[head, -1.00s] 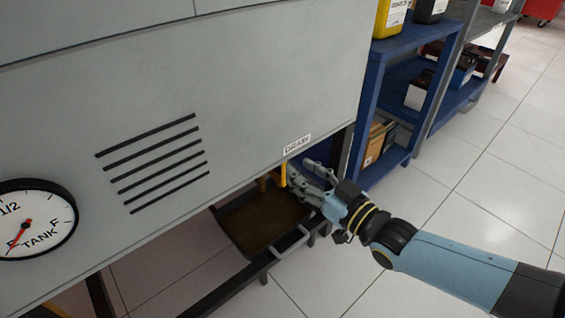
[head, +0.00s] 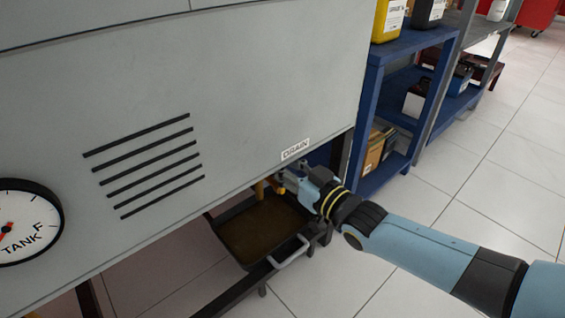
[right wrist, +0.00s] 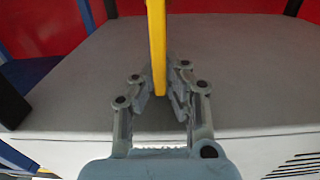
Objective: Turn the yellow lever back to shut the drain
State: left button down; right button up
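The yellow lever (right wrist: 157,45) comes down from the top of the right wrist view and ends between the two fingers of my right gripper (right wrist: 160,88). The finger pads lie close on both sides of it, and the gripper looks shut on it. In the head view my right gripper (head: 292,184) is under the lower edge of the grey cabinet (head: 255,90), below the DRAIN label (head: 295,149). It hides most of the lever there; only a small yellow-orange bit shows. My left gripper is in neither view.
A dark drain pan (head: 240,262) with brown liquid sits below the cabinet, close under my right gripper. A tank gauge (head: 45,225) is on the cabinet at left. A blue shelf (head: 372,105) stands behind at right. The tiled floor (head: 480,190) at right is clear.

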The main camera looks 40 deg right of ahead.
jog(key=shift+a, duration=0.1)
grip_shut()
dwell(0.3)
